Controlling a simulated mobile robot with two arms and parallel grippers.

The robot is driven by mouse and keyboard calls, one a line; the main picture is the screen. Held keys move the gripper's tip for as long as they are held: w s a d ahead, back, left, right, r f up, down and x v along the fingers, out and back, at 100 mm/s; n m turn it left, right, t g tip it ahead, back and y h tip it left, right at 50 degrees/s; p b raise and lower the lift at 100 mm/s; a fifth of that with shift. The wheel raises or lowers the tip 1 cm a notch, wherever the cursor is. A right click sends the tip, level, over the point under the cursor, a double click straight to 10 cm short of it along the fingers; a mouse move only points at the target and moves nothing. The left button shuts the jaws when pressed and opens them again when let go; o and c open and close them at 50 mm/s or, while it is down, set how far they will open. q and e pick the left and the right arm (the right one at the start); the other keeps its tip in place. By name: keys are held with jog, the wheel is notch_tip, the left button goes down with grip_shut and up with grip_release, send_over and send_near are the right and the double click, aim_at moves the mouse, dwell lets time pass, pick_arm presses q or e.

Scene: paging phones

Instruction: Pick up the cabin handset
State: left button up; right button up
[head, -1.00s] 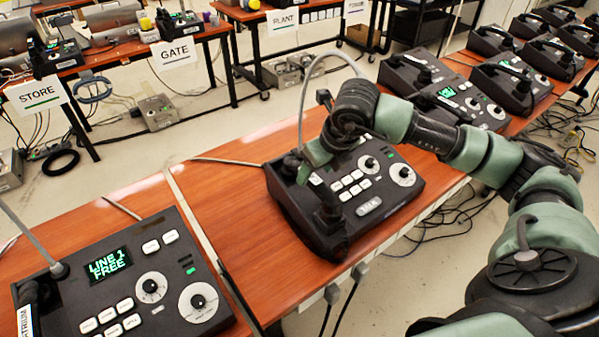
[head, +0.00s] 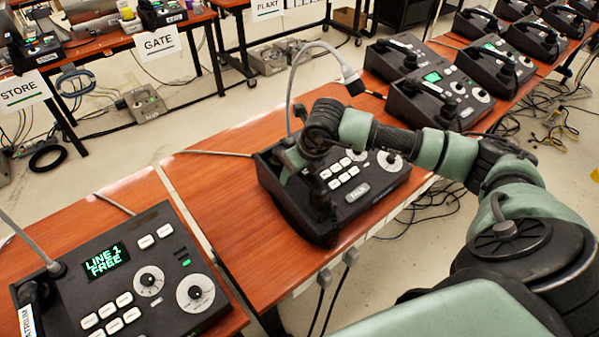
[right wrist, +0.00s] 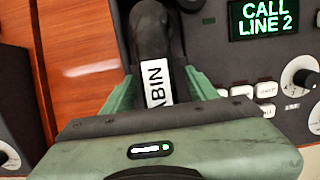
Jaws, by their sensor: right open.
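In the head view, my right gripper (head: 291,163) is over the console's left side and partly covers the handset (head: 319,200). My left gripper is not in view.
A gooseneck microphone (head: 289,90) arches up close behind my right gripper. Another console (head: 120,280), showing "LINE 1 FREE", stands on the near left table. More consoles (head: 440,95) stand at the back right. Bare wood (head: 205,190) lies left of the cabin console.

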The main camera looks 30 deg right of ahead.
jog(key=shift+f+b, duration=0.15)
jog(key=shift+b, duration=0.15)
grip_shut()
dwell(0.3)
